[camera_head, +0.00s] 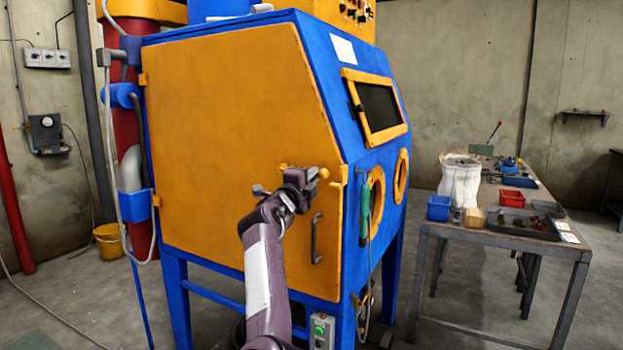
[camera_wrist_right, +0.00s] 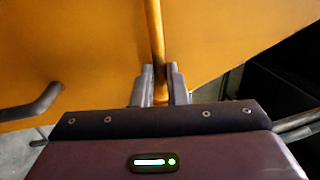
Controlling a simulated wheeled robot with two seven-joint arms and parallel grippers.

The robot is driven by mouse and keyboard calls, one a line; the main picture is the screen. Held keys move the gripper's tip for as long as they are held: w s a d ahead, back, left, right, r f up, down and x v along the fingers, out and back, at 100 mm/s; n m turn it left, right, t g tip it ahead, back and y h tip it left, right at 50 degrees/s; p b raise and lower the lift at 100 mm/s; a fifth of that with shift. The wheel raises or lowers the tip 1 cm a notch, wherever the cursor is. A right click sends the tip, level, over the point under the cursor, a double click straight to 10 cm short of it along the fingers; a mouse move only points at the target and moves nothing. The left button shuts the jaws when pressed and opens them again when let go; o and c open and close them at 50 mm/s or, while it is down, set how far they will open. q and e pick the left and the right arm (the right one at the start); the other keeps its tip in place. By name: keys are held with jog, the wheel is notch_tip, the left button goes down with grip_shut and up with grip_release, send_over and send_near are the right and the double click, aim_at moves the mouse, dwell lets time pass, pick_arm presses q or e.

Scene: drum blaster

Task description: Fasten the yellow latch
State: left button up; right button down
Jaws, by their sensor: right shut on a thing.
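The yellow latch (camera_head: 323,173) sits at the front edge of the orange door (camera_head: 230,130) on the blue blasting cabinet. The door looks closed against the frame. My right gripper (camera_head: 309,177) is at the latch, above the dark door handle (camera_head: 316,239). In the right wrist view, the fingers (camera_wrist_right: 160,88) are shut on the latch's yellow bar (camera_wrist_right: 157,40). The gripper hides part of the latch in the head view, and I cannot tell how it sits in its catch. My left gripper is not in view.
A green-handled tool (camera_head: 365,213) hangs on the cabinet front beside the glove ports. A workbench (camera_head: 500,241) with bins and trays stands at the right. A yellow bucket (camera_head: 108,240) stands behind left. A control box (camera_head: 321,331) is low on the cabinet leg.

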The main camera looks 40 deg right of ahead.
jog(key=shift+r, duration=0.2)
jog(key=c, duration=1.8)
grip_release()
jog(key=o, duration=0.3)
jog(key=shift+w+d+f, duration=0.2)
jog(key=shift+w+f, duration=0.05)
jog(key=shift+f, duration=0.05)
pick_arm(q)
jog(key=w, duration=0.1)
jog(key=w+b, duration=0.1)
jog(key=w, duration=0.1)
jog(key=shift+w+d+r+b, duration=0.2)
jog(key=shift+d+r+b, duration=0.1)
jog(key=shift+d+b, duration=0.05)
pick_arm(e)
jog(key=shift+o, duration=0.2)
jog(key=v, duration=0.8)
